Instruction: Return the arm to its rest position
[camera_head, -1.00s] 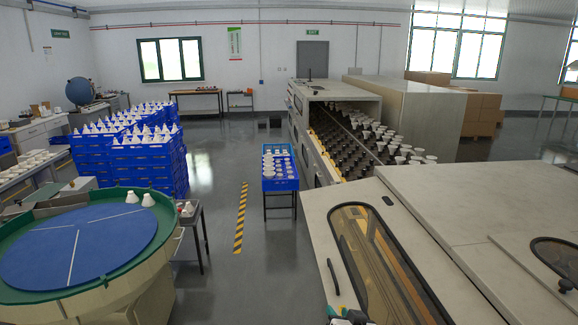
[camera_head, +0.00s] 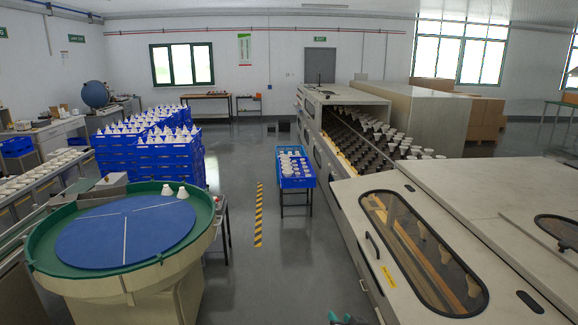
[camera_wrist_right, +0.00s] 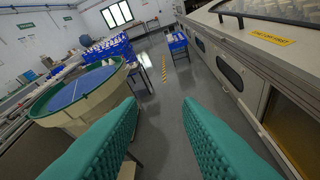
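My right gripper (camera_head: 348,318) shows only as a small teal and dark tip at the bottom edge of the head view. In the right wrist view its two ribbed teal fingers (camera_wrist_right: 160,108) are spread wide with nothing between them, only the grey floor behind. It hangs in the open aisle, left of the cream machine (camera_head: 345,205). My left gripper is in neither view.
A round table (camera_head: 210,222) with a green rim and blue disc stands at left, two white bulbs on it. Blue crates (camera_head: 170,165) are stacked behind. A blue tray (camera_head: 297,182) on a stand is mid-aisle. Grey floor (camera_head: 285,260) lies clear around a striped floor mark (camera_head: 259,215).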

